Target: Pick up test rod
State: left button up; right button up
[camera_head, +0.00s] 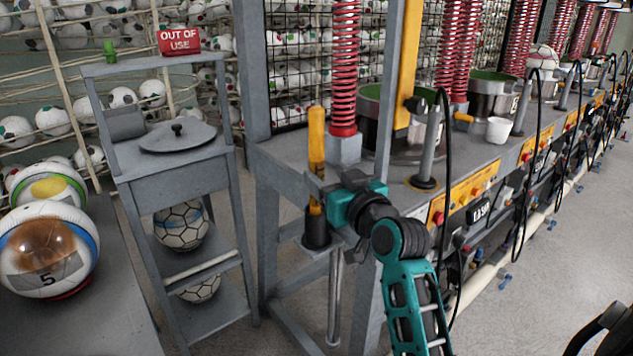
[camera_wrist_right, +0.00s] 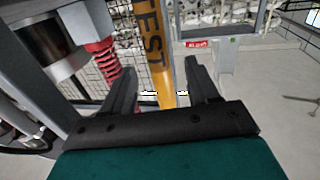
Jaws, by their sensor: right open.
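The test rod (camera_head: 317,140) is a yellow upright rod in a dark holder (camera_head: 317,238) at the near left corner of the press bench. In the right wrist view it is a yellow bar (camera_wrist_right: 153,45) lettered "TEST". My right gripper (camera_head: 318,190) is at the rod's lower part. In the right wrist view the gripper (camera_wrist_right: 160,68) is open, with one finger on each side of the rod. I cannot tell whether either finger touches it. The rod's lower end is hidden in the holder. My left gripper is not in view.
The press bench (camera_head: 280,155) carries red springs (camera_head: 344,70), pots and a white cup (camera_head: 498,130). A yellow column (camera_head: 407,60) and black hoses stand right of the rod. A grey stand (camera_head: 190,180) with a lid and an "OUT OF USE" sign (camera_head: 179,41) is left.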

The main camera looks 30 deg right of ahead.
aim_at(320, 164)
jog(key=shift+w+d+r, duration=0.1)
jog(key=shift+w+d, duration=0.05)
jog(key=shift+w, duration=0.8)
jog(key=shift+w+d+r, duration=0.1)
jog(key=shift+w+d, duration=0.1)
jog(key=shift+w, duration=0.7)
jog(key=shift+w+d+r, duration=0.1)
jog(key=shift+w+d, duration=0.05)
jog(key=shift+w, duration=0.8)
jog(key=c, duration=1)
jog(key=shift+c, duration=0.4)
jog(key=shift+r, duration=0.15)
